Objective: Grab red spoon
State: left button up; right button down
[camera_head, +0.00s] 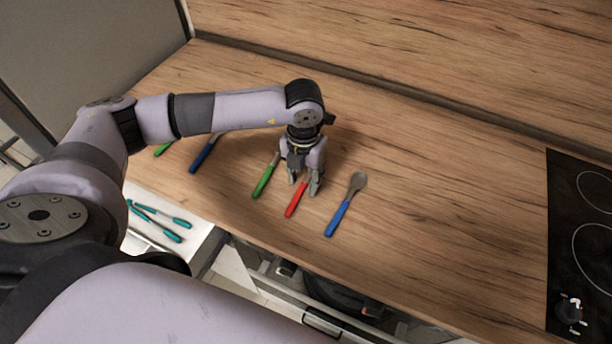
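A utensil with a red handle (296,200) lies on the wooden counter (420,220) near its front edge. Its far end is hidden under my gripper, so I cannot see whether it is a spoon. My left gripper (304,186) points down right over it, with its fingers apart on either side of the upper part of the red handle. I cannot tell whether the fingers touch it. My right gripper is not in view.
A blue-handled spoon (345,205) lies just right, and a green-handled utensil (265,181) just left. Another blue handle (205,154) and green handle (163,148) lie further left. An open drawer (200,236) below holds teal-handled utensils (160,222). A black cooktop (580,240) is at right.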

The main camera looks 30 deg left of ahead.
pick_arm(q)
jog(key=shift+f, duration=0.1)
jog(key=shift+c, duration=0.2)
grip_shut()
